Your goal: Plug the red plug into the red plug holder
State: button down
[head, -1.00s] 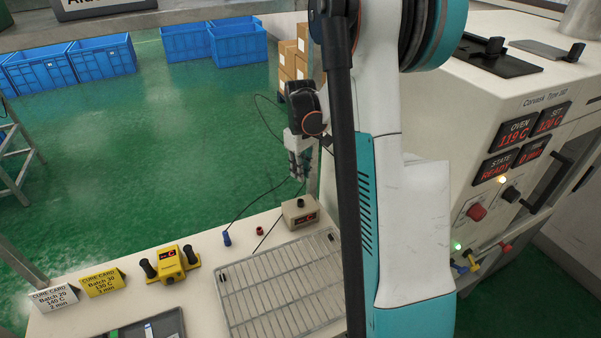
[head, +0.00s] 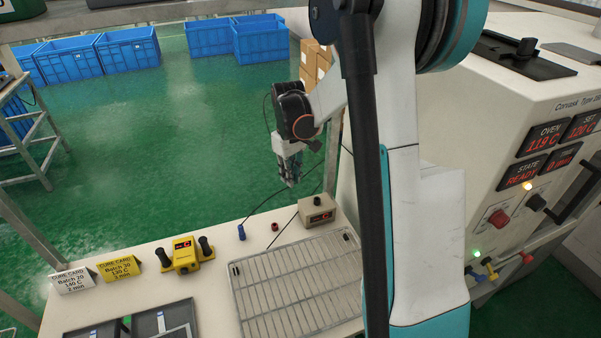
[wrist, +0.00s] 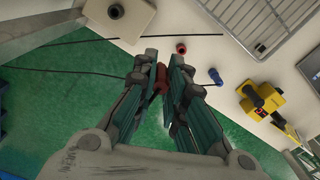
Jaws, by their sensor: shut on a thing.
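My gripper (head: 290,182) hangs fingers-down beyond the table's far edge, left of the beige box, above the green floor in the head view. In the wrist view my gripper (wrist: 164,70) is shut on the red plug (wrist: 160,82), which shows as a small red piece mostly hidden between the fingers. The red plug holder (head: 275,227) is a short red cylinder standing on the table, apart from the gripper. In the wrist view the red plug holder (wrist: 181,47) shows a dark opening just beyond the fingertips, slightly right.
A blue plug piece (head: 241,233) with a dark cable stands left of the holder. A beige box (head: 318,211) with a black knob is to its right. A wire rack (head: 297,285) and yellow two-handled device (head: 186,255) lie nearer. The oven (head: 510,130) stands at right.

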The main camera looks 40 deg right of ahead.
jog(key=w+a, duration=0.1)
jog(key=a, duration=0.5)
jog(key=shift+w, duration=0.25)
jog(key=shift+d+f, duration=0.1)
